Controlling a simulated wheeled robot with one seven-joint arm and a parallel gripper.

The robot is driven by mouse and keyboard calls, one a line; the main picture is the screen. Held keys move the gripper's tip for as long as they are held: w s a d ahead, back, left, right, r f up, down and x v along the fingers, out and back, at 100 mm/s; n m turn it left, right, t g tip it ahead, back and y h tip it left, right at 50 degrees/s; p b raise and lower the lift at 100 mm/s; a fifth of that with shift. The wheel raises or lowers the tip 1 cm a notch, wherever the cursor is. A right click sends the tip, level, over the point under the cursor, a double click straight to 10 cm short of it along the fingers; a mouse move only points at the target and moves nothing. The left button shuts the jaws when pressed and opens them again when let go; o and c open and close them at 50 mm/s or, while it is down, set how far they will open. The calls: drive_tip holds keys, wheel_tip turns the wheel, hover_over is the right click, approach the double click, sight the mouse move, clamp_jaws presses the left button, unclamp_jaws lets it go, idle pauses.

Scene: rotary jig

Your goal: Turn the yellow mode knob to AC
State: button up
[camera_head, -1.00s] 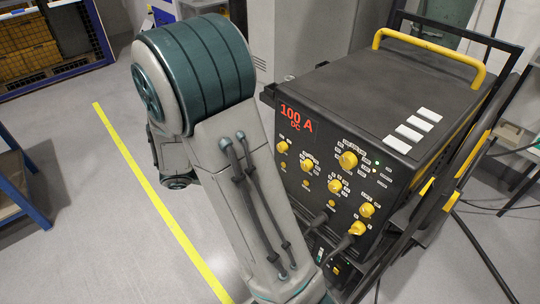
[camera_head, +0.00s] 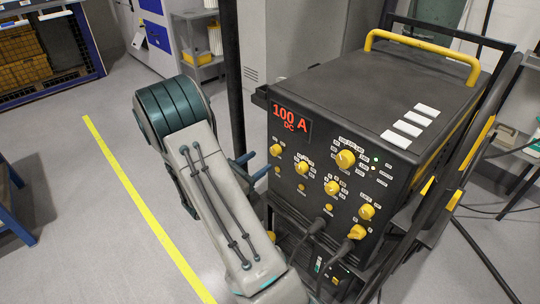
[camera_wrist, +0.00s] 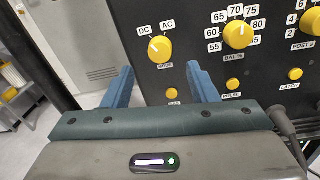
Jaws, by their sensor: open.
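The yellow mode knob (camera_wrist: 160,49) is on the dark front panel, below the DC and AC labels. Its pointer mark seems to lean up-left, toward DC. My gripper (camera_wrist: 159,67) is open and empty. Its two blue fingers point at the panel, with the knob between and slightly above their tips in the wrist view. In the head view my gripper (camera_head: 262,160) is just left of the panel, apparently short of the knob.
A yellow BAL % knob (camera_wrist: 238,35) is right of the mode knob, and small yellow buttons (camera_wrist: 172,95) are below. Cables (camera_head: 318,226) plug into the lower panel. A dark post (camera_head: 233,80) stands behind my arm. Open floor lies left around the yellow line (camera_head: 140,200).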

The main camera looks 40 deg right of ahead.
sight(273, 152)
drive_tip(key=d, duration=0.6)
drive_tip(key=shift+w, duration=0.4)
drive_tip(key=c, duration=1)
